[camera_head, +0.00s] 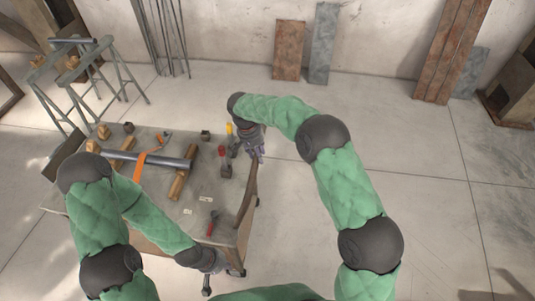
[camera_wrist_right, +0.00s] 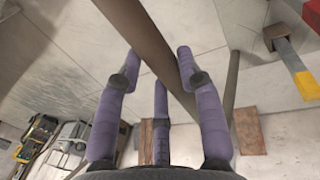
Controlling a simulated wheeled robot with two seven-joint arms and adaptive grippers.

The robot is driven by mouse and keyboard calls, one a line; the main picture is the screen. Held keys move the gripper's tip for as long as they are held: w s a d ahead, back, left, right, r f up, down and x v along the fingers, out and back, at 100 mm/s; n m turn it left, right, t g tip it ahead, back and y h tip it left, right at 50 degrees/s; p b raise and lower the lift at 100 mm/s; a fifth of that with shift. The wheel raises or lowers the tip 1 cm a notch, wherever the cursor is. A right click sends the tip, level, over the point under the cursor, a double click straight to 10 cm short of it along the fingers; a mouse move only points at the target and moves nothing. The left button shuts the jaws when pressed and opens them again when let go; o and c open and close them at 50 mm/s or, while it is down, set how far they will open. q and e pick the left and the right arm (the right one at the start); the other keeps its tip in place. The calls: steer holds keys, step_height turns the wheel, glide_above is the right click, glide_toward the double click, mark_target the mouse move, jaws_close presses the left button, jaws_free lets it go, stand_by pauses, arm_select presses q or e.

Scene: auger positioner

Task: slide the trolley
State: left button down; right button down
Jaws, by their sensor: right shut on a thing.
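The trolley (camera_head: 222,190) is a grey-topped table at the left of the head view. A brown bar, its handle (camera_head: 248,196), runs along its right edge. My right gripper (camera_head: 258,154) is at the far end of this handle. In the right wrist view its purple fingers (camera_wrist_right: 158,75) are closed around the brown bar (camera_wrist_right: 148,38), which runs diagonally between them. My left gripper (camera_head: 232,268) is low, by the trolley's near right corner. Its fingers are too small and dark to tell whether they hold anything.
On the trolley lie a grey tube (camera_head: 148,158) with an orange strap (camera_head: 140,167), wooden blocks (camera_head: 178,184) and a red-handled tool (camera_head: 212,222). Metal trestles (camera_head: 100,75) stand behind at left. Boards (camera_head: 289,50) lean on the back wall. The floor (camera_head: 440,170) at right is clear.

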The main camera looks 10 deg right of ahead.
steer(key=shift+w+a, duration=0.15)
steer(key=shift+a, duration=0.5)
steer(key=c, duration=0.8)
jaws_free()
steer(key=shift+w+a, duration=0.1)
steer(key=shift+a, duration=0.05)
step_height(320, 180, up, 12)
steer(key=a, duration=0.2)
steer(key=shift+w+f, duration=0.15)
steer(key=shift+w, duration=0.15)
